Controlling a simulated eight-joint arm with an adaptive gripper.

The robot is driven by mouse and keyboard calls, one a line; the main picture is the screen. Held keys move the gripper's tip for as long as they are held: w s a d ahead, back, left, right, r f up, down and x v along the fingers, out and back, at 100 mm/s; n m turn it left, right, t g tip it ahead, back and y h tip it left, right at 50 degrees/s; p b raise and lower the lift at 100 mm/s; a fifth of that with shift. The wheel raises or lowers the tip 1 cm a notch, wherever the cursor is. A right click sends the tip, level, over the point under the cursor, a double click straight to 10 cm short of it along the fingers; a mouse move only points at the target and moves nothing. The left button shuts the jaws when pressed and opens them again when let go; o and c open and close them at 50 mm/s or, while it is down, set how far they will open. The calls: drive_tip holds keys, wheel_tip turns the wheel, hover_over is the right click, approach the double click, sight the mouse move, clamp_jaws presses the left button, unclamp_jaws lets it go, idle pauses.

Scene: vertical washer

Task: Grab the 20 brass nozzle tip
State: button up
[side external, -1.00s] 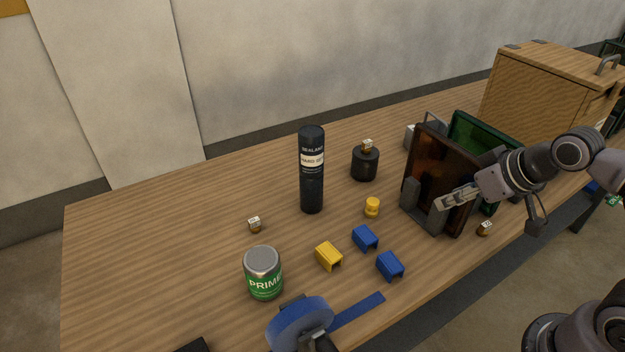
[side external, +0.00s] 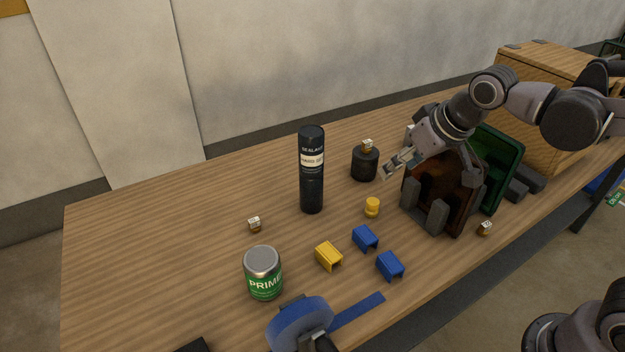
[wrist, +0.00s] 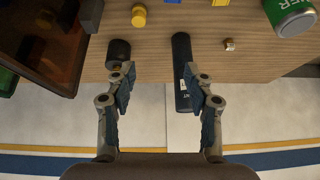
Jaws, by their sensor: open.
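Three small brass tips with pale marked tops are in the side external view; I cannot read which is 20. One brass tip (side external: 367,145) sits on a black round holder (side external: 365,164). Another brass tip (side external: 254,224) stands left of the dark sealant tube; it also shows in the wrist view (wrist: 229,45). The third brass tip (side external: 485,228) is near the table's front edge, at right. My gripper (side external: 388,172) is open and empty, above the table just right of the black holder. In the wrist view, the holder (wrist: 118,50) is near one finger of my gripper (wrist: 163,80).
The dark sealant tube (side external: 312,175) stands upright left of the holder. A yellow round piece (side external: 372,207), blue clips (side external: 390,266), a yellow clip (side external: 328,256) and a green can (side external: 263,273) are nearer the front. Brown (side external: 440,185) and green (side external: 500,165) bins stand at right.

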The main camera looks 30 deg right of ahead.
drive_tip(key=w+a+f+g, duration=0.1)
drive_tip(key=w+a+f, duration=0.1)
drive_tip(key=w+a, duration=0.8)
approach(255, 221)
drive_tip(key=f, duration=0.1)
drive_tip(key=w+f, duration=0.1)
drive_tip(key=f, duration=0.1)
drive_tip(key=shift+w+a+f+g, duration=0.2)
drive_tip(key=shift+w+a+g, duration=0.05)
drive_tip(key=shift+w+g, duration=0.15)
drive_tip(key=shift+x, duration=3)
drive_tip(key=shift+w+d, duration=0.1)
drive_tip(key=shift+d, duration=0.05)
clamp_jaws()
